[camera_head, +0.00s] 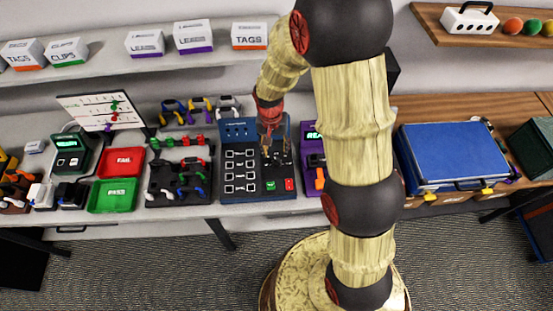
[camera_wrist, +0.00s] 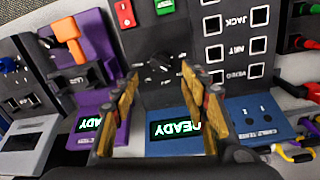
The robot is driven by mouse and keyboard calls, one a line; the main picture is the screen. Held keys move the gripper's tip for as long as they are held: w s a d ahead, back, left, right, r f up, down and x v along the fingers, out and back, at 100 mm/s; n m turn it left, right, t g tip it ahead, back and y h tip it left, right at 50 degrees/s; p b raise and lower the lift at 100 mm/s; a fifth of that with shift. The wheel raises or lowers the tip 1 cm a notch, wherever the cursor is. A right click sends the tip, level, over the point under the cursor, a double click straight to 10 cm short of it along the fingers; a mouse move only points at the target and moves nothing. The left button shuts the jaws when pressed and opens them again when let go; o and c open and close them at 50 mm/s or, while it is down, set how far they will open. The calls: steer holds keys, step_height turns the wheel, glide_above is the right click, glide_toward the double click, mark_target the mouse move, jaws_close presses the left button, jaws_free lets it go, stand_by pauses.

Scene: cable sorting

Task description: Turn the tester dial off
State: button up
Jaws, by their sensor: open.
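The tester is a dark panel with a blue top section, and its body (camera_head: 240,186) stands at the middle of the bench in the head view. In the wrist view its round black dial (camera_wrist: 161,64) sits on the dark face, below the red and green buttons and above the blue part with a lit READY screen (camera_wrist: 175,130). My gripper (camera_wrist: 165,80) is open, with one finger on each side of the dial and nothing between the tips that I can see gripped. In the head view my gripper (camera_head: 267,150) is over the tester's right part. I cannot tell whether the fingertips touch the panel.
A purple device (camera_wrist: 97,100) with an orange lever stands close beside the tester. Green and red trays (camera_head: 113,194) and a rack of connectors (camera_head: 180,185) lie to the left in the head view. A blue case (camera_head: 450,155) stands at the right.

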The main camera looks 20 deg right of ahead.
mark_target(276, 160)
steer(key=shift+s+d+f, duration=0.1)
steer(key=shift+f, duration=1.85)
steer(key=shift+d+f, duration=0.1)
steer(key=shift+f, duration=1.8)
steer(key=c, duration=0.3)
steer(key=c, duration=0.8)
steer(key=shift+c, duration=0.2)
steer(key=shift+n, duration=0.6)
steer(key=n, duration=0.3)
steer(key=shift+r, duration=0.1)
steer(key=shift+n, duration=2.3)
